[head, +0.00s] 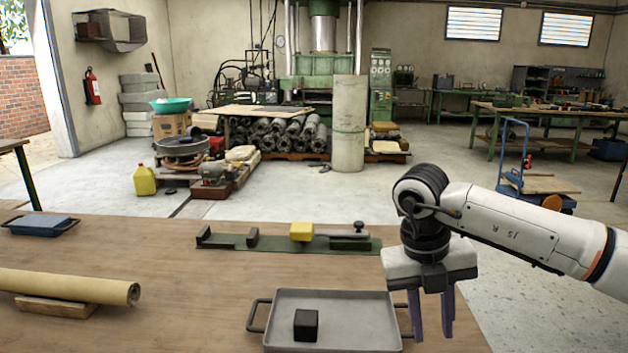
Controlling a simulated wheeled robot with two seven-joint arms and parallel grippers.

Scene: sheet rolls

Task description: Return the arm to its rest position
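My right arm comes in from the right. Its gripper (431,314) points down at the right edge of the grey tray (348,305), near the tray's right handle. The two purple fingers are apart, with nothing seen between them. A black cube (306,325) sits in the left part of the tray. My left gripper is not in this view.
A tan sheet roll (70,286) lies on a wooden support at the left of the table (190,270). A green fixture with a yellow block (301,231) lies behind the tray. A blue tray (41,224) is at the far left. The table's right edge is close to my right gripper.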

